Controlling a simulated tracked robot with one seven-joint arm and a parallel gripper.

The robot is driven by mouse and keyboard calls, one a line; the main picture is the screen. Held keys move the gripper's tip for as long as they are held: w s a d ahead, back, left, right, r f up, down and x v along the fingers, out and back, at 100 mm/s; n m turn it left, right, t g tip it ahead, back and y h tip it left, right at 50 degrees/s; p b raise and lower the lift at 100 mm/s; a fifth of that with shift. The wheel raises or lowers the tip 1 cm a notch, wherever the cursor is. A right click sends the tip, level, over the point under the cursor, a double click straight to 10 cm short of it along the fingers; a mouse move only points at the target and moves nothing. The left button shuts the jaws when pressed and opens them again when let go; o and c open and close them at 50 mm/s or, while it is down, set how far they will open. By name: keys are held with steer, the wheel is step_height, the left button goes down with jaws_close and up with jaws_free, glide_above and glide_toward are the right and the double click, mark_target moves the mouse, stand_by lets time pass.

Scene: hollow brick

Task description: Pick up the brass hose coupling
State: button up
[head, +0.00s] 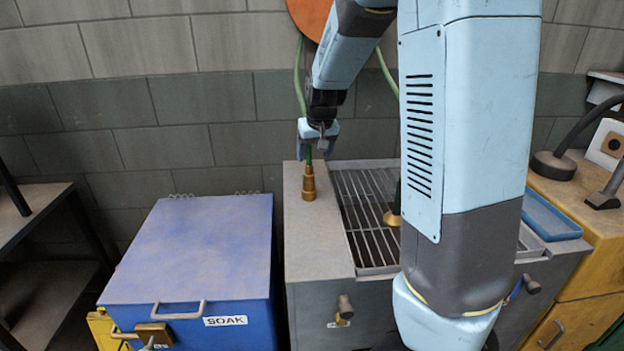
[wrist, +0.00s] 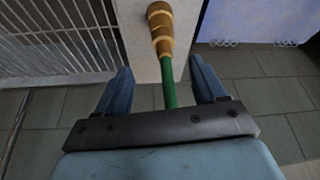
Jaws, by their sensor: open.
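The brass hose coupling (head: 309,184) stands upright on the grey ledge left of a metal grate. A green hose (head: 308,153) rises from its top. My gripper (head: 320,148) is above the coupling, pointing down, with its jaws open. In the wrist view the ringed coupling (wrist: 160,28) lies beyond the fingertips. The hose (wrist: 169,90) runs between the two spread fingers of my gripper (wrist: 161,66). A second brass fitting (head: 392,218) with a green hose sits over the grate, partly hidden by my arm.
The grate (head: 362,226) is right of the ledge (head: 305,245). A blue box marked SOAK (head: 205,245) stands to the left. A yellow cabinet (head: 575,235), a blue tray (head: 550,217) and a black lamp-like item (head: 553,165) are at right. A tiled wall stands behind.

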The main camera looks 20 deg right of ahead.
mark_target(308, 175)
steer(key=x, duration=0.5)
steer(key=shift+f, duration=0.1)
steer(key=shift+a+x, duration=0.15)
steer(key=shift+x, duration=1.2)
steer(key=shift+a+x, duration=0.15)
steer(key=shift+x, duration=1.2)
steer(key=shift+w, duration=0.1)
steer(key=shift+c, duration=0.5)
steer(key=c, duration=1.1)
